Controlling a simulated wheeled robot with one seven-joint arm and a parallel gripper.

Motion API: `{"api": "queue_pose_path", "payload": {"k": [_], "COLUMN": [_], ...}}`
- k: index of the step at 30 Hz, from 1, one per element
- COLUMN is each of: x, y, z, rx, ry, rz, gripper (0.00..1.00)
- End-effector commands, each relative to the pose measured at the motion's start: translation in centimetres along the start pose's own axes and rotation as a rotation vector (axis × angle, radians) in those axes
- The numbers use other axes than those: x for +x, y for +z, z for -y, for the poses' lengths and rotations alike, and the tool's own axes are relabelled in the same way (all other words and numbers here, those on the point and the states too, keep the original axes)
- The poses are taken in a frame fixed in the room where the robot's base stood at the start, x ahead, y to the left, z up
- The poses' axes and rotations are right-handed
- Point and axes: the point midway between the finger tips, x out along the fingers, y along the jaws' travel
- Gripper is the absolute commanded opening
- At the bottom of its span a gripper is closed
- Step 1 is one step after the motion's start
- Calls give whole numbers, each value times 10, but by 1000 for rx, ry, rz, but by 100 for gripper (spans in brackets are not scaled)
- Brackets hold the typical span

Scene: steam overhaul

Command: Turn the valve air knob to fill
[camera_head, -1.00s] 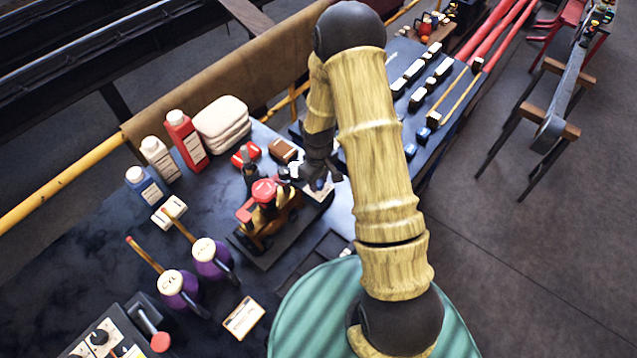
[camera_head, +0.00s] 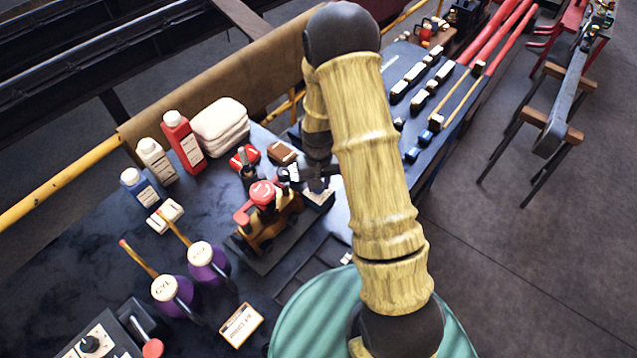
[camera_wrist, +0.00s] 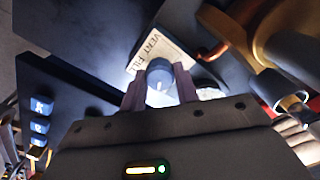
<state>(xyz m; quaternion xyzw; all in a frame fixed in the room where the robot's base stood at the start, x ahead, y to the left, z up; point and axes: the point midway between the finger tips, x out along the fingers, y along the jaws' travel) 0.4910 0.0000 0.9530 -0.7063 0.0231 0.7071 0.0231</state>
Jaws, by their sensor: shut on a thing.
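The valve air knob (camera_wrist: 159,72) is a round blue-grey knob with a white pointer line. It stands on a cream label plate (camera_wrist: 172,47) with the lettering "VENT" and "FILL", partly covered by the knob. In the wrist view my gripper (camera_wrist: 160,88) has one finger on each side of the knob and is shut on it. The pointer line runs toward the gripper's palm. In the head view my gripper (camera_head: 319,175) is low over the bench beside the brass valve with a red cap (camera_head: 263,193); the knob is hidden there by my gripper.
The brass valve body is close beside the gripper. Two purple oil cans (camera_head: 172,290) (camera_head: 207,258), several bottles (camera_head: 183,140) and folded cloths (camera_head: 220,125) stand to the left. A shallow dark tray (camera_head: 312,268) lies in front.

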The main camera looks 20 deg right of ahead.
Motion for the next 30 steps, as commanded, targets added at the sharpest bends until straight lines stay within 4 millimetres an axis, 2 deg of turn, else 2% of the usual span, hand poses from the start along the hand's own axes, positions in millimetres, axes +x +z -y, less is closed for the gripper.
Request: {"api": "queue_pose_path", "payload": {"k": [9,10,13,23,30], "x": [-2,-2,-2,-2,-20], "y": [-3,-3,-2,-1,-2], "z": [0,0,0,0,0], "rx": [4,4,4,2,2], "ry": [0,0,0,0,0], "rz": [-8,-9,-7,-3,-6], "gripper": [8,32,52,52,52]}}
